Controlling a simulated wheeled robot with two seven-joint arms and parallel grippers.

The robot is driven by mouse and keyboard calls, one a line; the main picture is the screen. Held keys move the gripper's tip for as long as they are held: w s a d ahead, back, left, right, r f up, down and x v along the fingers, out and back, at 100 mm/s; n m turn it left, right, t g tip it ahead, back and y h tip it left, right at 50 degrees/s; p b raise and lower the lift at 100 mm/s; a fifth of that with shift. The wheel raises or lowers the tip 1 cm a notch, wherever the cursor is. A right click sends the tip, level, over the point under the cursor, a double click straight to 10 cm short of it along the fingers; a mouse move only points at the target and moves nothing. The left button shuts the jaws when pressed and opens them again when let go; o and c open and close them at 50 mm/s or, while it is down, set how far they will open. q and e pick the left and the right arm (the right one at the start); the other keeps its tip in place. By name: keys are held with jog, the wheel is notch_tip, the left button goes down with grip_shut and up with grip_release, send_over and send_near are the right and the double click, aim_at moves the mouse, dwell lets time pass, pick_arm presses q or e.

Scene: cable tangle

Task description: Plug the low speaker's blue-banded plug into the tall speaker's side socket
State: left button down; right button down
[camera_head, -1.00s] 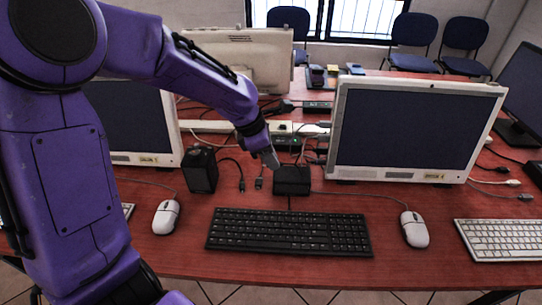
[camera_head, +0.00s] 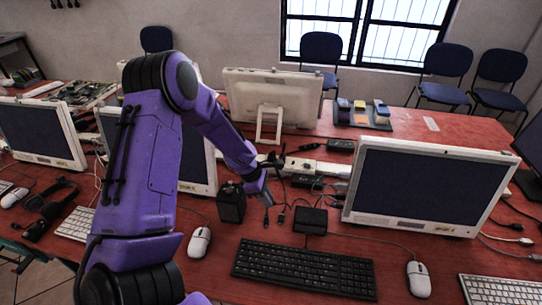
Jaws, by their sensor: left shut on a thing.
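The tall speaker (camera_head: 231,204) is a black upright box left of the keyboard's far edge. The low speaker (camera_head: 311,221) is a flat black box to its right, behind the keyboard. My left gripper (camera_head: 267,198) is just right of the tall speaker, close to its right side. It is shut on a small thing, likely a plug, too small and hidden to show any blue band. Two dark plug ends (camera_head: 281,216) with cables lie on the table between the speakers. The socket on the tall speaker cannot be made out. My right gripper is not in view.
A black keyboard (camera_head: 303,269) lies in front, with white mice (camera_head: 199,242) and (camera_head: 419,279) at either side. A white monitor (camera_head: 413,187) stands at the right. A power strip (camera_head: 318,168) and loose cables lie behind the speakers.

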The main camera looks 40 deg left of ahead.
pick_arm(q)
jog(key=s+a, duration=0.1)
jog(key=a, duration=0.1)
jog(key=s+a+b, duration=0.1)
jog(key=a, duration=0.1)
jog(key=shift+s, duration=0.4)
jog(key=shift+r, duration=0.1)
jog(key=shift+p, duration=0.55)
dwell(0.4)
jog(key=shift+p, duration=0.45)
jog(key=shift+s+a+p, duration=0.65)
jog(key=shift+a+p, duration=0.15)
jog(key=shift+a, duration=0.1)
dwell(0.4)
